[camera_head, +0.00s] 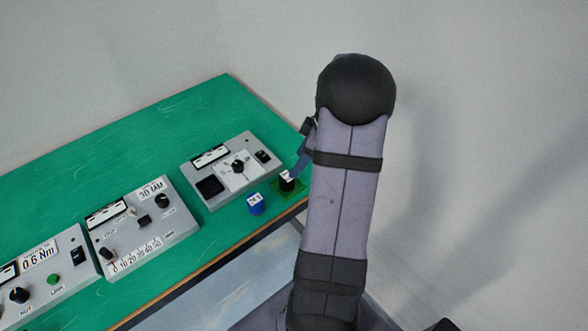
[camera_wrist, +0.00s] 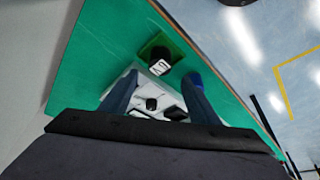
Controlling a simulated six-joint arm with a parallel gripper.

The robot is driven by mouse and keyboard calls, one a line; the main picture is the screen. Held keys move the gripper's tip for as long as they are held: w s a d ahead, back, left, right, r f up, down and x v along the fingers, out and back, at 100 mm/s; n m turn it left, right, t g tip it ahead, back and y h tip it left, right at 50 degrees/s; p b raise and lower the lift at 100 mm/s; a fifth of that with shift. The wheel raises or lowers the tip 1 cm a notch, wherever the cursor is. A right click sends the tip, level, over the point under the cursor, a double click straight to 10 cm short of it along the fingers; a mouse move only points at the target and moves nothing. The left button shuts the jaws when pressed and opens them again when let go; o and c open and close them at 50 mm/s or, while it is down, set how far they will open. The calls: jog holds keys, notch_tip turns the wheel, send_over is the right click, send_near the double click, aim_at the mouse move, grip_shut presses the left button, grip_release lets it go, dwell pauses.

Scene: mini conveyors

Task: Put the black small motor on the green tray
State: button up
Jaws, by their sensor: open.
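The black small motor (camera_head: 287,184) stands upright with a white label on its top, on the small green tray (camera_head: 276,189) near the front right edge of the table. In the wrist view the black motor (camera_wrist: 160,61) is on the green tray (camera_wrist: 157,39), ahead of the fingertips. My gripper (camera_wrist: 158,78) is open, with nothing between its fingers and the motor apart from them. In the head view one bluish finger (camera_head: 303,160) shows close above the motor; my arm hides the rest.
A blue motor (camera_head: 256,205) with a white label stands left of the tray. Several grey control boxes, such as the nearest one (camera_head: 222,190), line the green table (camera_head: 130,145). The table's front edge is close to the tray.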

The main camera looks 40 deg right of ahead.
jog(key=shift+v, duration=2.05)
jog(key=s+a+f+m+g+h, duration=0.1)
jog(key=s+a, duration=0.5)
jog(key=a, duration=0.7)
jog(key=s+a+f+m+g+h, duration=0.1)
jog(key=s+a+m, duration=0.5)
jog(key=a, duration=0.8)
jog(key=shift+f+g+h, duration=0.4)
jog(key=shift+f+g, duration=0.45)
jog(key=shift+g, duration=0.05)
jog(key=shift+s, duration=0.1)
